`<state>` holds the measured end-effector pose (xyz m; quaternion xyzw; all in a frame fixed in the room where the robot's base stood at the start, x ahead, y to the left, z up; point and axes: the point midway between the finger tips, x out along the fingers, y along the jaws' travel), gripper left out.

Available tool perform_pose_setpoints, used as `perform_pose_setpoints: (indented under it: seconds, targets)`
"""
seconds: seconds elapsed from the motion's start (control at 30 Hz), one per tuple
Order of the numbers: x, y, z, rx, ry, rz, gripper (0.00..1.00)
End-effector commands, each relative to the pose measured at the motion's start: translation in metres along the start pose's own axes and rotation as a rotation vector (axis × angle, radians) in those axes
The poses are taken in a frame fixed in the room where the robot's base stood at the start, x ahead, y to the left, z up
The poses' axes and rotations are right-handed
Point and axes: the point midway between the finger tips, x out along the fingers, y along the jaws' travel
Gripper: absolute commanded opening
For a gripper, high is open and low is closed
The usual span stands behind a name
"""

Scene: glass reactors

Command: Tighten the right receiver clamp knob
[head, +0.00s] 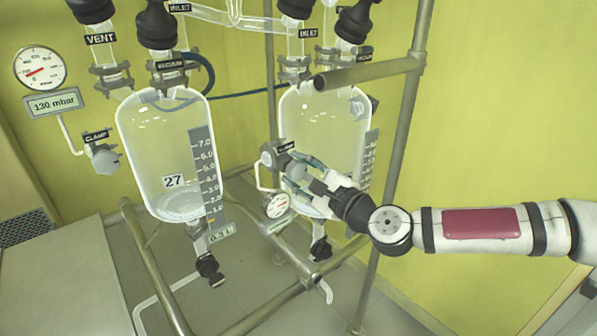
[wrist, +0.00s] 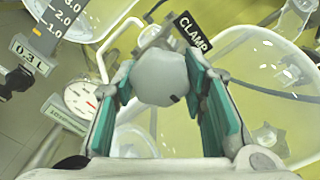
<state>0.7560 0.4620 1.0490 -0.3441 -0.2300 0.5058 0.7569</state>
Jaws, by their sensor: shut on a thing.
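The right receiver (head: 325,125) is a clear glass vessel in the middle of the head view. Its clamp knob (wrist: 160,77) is a grey-white round knob under a black CLAMP label (wrist: 193,33) in the wrist view. My gripper (head: 300,168) reaches it from the right. Its two green-padded fingers (wrist: 162,100) stand on either side of the knob and are shut on it. In the head view the fingers partly cover the knob. The left receiver (head: 165,150), marked 27, has its own clamp knob (head: 105,158), which is free.
A round gauge (head: 277,205) hangs just below the right clamp, close to my gripper; it also shows in the wrist view (wrist: 82,97). Metal frame tubes (head: 395,150) stand close behind my arm. A left gauge (head: 40,68) sits above a display reading 130 mbar (head: 54,103).

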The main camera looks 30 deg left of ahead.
Motion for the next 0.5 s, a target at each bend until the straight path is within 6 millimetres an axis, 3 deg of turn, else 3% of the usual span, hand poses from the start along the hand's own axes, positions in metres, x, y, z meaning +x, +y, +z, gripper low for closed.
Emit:
perform_pose_setpoints:
  seconds: [0.17,0.2,0.27,0.5]
  targets:
    - [0.0001,0.0016,0.0009,0.000,-0.002,0.004,0.11]
    - [0.0001,0.0016,0.0009,-0.001,-0.002,0.004,0.48]
    - [0.0001,0.0014,0.0008,-0.001,-0.002,0.003,0.59]
    - [0.0000,0.0005,0.0003,-0.002,-0.001,0.001,0.59]
